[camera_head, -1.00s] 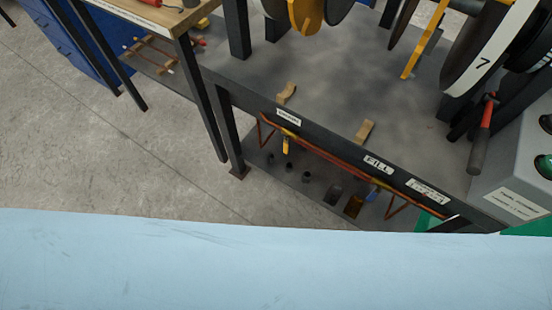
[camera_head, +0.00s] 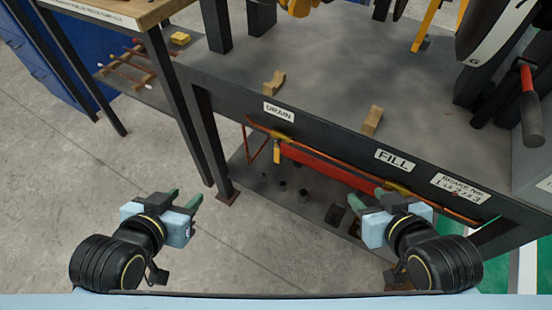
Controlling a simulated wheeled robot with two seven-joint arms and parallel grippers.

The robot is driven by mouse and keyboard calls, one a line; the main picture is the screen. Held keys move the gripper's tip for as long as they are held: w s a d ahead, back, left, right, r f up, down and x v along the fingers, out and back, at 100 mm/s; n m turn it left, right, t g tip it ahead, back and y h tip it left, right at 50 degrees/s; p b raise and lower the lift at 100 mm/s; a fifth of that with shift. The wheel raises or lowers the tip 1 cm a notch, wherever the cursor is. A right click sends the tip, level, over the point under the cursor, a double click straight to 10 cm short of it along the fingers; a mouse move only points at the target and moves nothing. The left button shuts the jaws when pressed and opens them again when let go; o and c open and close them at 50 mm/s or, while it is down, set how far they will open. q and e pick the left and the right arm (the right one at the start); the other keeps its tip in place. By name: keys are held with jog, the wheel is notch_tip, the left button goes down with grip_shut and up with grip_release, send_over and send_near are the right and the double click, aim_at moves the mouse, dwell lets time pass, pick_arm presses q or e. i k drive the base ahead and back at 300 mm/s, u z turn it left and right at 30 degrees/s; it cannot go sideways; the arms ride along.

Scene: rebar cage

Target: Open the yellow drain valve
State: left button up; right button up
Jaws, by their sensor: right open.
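The yellow drain valve handle (camera_head: 277,155) hangs downward from the copper pipe (camera_head: 340,165), below the white DRAIN label (camera_head: 278,112) on the bench's dark front rail. My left gripper (camera_head: 184,198) is open and empty, low and to the left of the handle in the picture. My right gripper (camera_head: 367,200) is open and empty, lower and to the right of the handle, in front of the lower shelf. Neither gripper touches the valve.
A dark bench leg (camera_head: 210,140) stands left of the valve. A red bar (camera_head: 320,167) runs just below the pipe. The FILL label (camera_head: 395,160) is further right on the rail. Small dark items stand on the lower shelf (camera_head: 255,185). Concrete floor lies open at left.

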aim_at(277, 150)
jog(key=k, duration=0.5)
jog(key=u, duration=1.95)
jog(key=i, duration=1.1)
jog(key=z, duration=1.9)
